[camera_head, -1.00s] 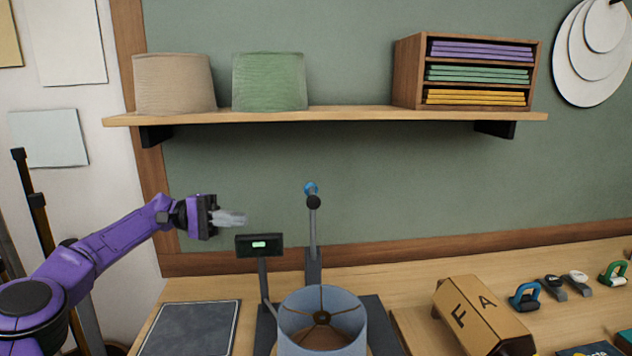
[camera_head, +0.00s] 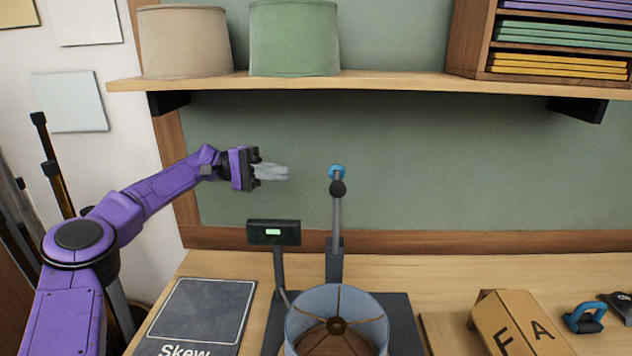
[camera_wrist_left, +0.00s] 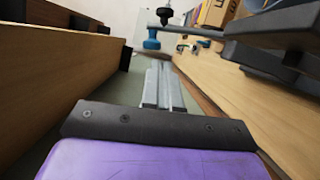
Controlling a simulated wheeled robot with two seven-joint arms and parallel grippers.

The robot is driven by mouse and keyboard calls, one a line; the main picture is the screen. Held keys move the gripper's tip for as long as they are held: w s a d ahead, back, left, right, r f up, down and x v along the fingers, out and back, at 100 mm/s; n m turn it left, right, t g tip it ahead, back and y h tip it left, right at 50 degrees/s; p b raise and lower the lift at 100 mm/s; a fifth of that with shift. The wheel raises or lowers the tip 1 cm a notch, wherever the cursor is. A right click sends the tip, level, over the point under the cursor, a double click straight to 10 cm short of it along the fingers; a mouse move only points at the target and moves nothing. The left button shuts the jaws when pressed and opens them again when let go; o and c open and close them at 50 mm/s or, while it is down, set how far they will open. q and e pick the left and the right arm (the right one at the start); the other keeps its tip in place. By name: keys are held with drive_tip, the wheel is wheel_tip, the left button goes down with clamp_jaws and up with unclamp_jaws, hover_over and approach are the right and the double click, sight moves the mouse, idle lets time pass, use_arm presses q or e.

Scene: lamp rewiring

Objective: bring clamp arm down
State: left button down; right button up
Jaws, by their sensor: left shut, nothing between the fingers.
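The clamp arm (camera_head: 337,218) stands upright behind the lampshade, with a blue knob (camera_head: 337,171) at its top and a black ball just below it. My left gripper (camera_head: 287,173) is shut and empty, to the left of the blue knob at about its height, with a gap between them in the head view. In the left wrist view, the shut fingers (camera_wrist_left: 160,68) point toward the blue knob (camera_wrist_left: 151,40), which appears beyond the tips. The blue-grey lampshade (camera_head: 300,322) sits on the dark clamp base (camera_head: 400,318). My right gripper is not in view.
A small display (camera_head: 273,232) on a post stands left of the clamp arm, below my left gripper. A wooden shelf (camera_head: 300,84) with two shades runs above. A dark slate panel (camera_head: 205,305) and a cardboard box (camera_head: 520,325) lie on the bench.

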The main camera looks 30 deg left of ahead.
sight(336, 209)
use_arm(q)
drive_tip(key=s+d+p, duration=0.2)
drive_tip(key=d+p, duration=0.1)
drive_tip(key=d, duration=0.7)
drive_tip(key=shift+d+r, duration=0.35)
drive_tip(key=shift+r, duration=0.05)
drive_tip(key=shift+s, duration=0.1)
drive_tip(key=shift+s+d+m, duration=0.2)
drive_tip(key=shift+s+m, duration=0.25)
drive_tip(key=shift+m, duration=0.05)
